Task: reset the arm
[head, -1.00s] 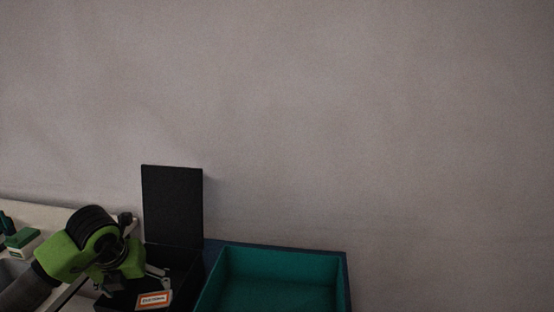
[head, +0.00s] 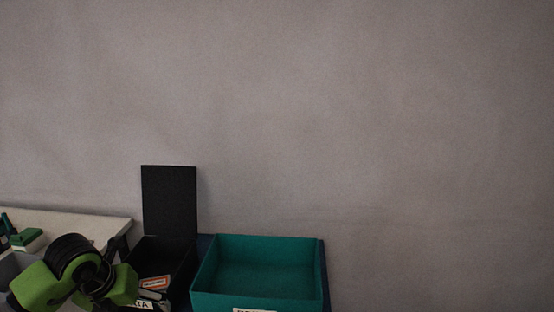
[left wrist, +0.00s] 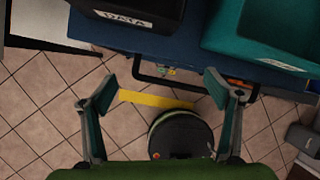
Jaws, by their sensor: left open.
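My left arm (head: 75,277), green and black, comes in at the lower left of the head view, in front of a beige table and beside the open black box. Its fingertips are not clear there. In the left wrist view my left gripper (left wrist: 158,90) is open and empty, its two fingers wide apart over the tiled floor, short of the blue cart (left wrist: 130,38). The black box with a DATA label (left wrist: 125,19) and the teal bin (left wrist: 260,38) are beyond the fingers. My right gripper is not in view.
The black box's lid (head: 169,200) stands upright; labelled items (head: 155,283) lie inside. The teal bin (head: 255,300) stands to its right. A green object (head: 27,238) is on the beige table (head: 85,225). A yellow strip (left wrist: 155,99) is below.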

